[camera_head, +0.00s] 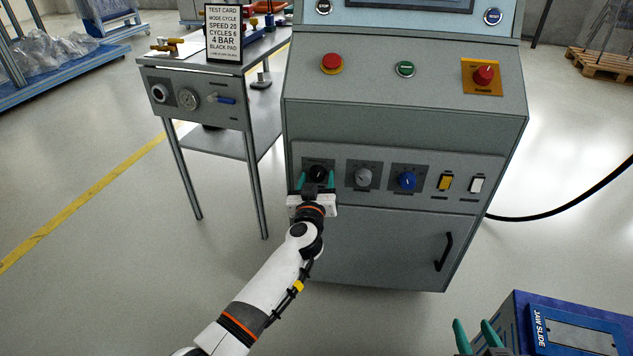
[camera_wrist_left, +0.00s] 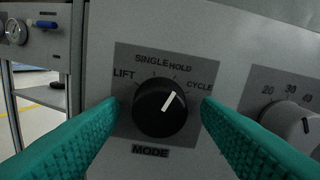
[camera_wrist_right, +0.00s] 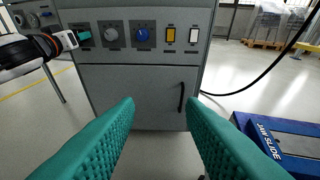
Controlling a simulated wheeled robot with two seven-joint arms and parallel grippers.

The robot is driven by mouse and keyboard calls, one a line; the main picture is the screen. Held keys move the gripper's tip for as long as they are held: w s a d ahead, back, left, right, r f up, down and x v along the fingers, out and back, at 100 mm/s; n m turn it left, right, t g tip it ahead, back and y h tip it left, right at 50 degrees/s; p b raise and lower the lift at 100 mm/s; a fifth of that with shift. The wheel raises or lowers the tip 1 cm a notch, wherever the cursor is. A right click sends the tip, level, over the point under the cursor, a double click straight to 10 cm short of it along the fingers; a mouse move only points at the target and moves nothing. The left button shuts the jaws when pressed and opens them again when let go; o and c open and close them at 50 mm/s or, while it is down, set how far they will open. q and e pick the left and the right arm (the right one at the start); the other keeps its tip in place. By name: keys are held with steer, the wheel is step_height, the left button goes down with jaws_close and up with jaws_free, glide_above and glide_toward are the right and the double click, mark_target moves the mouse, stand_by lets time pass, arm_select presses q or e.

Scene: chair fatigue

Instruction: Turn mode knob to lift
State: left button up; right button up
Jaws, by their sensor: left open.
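The black mode knob (camera_wrist_left: 160,108) sits on a dark plate marked LIFT, SINGLE, HOLD and CYCLE, with MODE below. Its white pointer leans up and right, roughly toward HOLD; LIFT is at the upper left. In the head view the knob (camera_head: 318,172) is leftmost in the lower panel row. My left gripper (camera_head: 316,181) is in front of it, its teal fingers open on either side of the knob, with gaps visible in the left wrist view. My right gripper (camera_head: 474,326) is open and empty at the lower right, away from the panel.
Beside the mode knob are a grey knob (camera_head: 363,176), a blue knob (camera_head: 407,180), and yellow (camera_head: 445,182) and white (camera_head: 477,185) switches. A side table (camera_head: 215,108) with a test card (camera_head: 223,33) stands left. A blue jaw slide box (camera_head: 520,310) is near my right gripper.

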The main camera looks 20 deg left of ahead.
arm_select(q)
steer(key=shift+c, duration=0.6)
steer(key=c, duration=0.9)
steer(key=shift+o, duration=0.2)
steer(key=shift+r+n+p, duration=0.15)
steer(key=shift+n+p, duration=0.85)
steer(key=shift+p, duration=0.1)
steer(key=n+p, duration=0.2)
steer(key=n, duration=0.1)
steer(key=shift+d, duration=0.1)
steer(key=shift+n+p, duration=0.35)
steer(key=shift+n, duration=0.65)
steer(key=n, duration=0.2)
steer(key=shift+n, duration=0.4)
steer(key=n, duration=0.3)
steer(key=shift+n, duration=1.6)
arm_select(e)
steer(key=s+d+f+g+h, duration=0.1)
steer(key=s+d+f+g, duration=0.1)
steer(key=s+g, duration=0.3)
steer(key=s+d+f+g+h, duration=0.1)
steer(key=s+d+f+g, duration=0.2)
steer(key=s, duration=0.5)
steer(key=shift+s+f+m+g+h, duration=0.15)
steer(key=shift+f+m+g+h, duration=0.2)
steer(key=shift+f+g, duration=0.6)
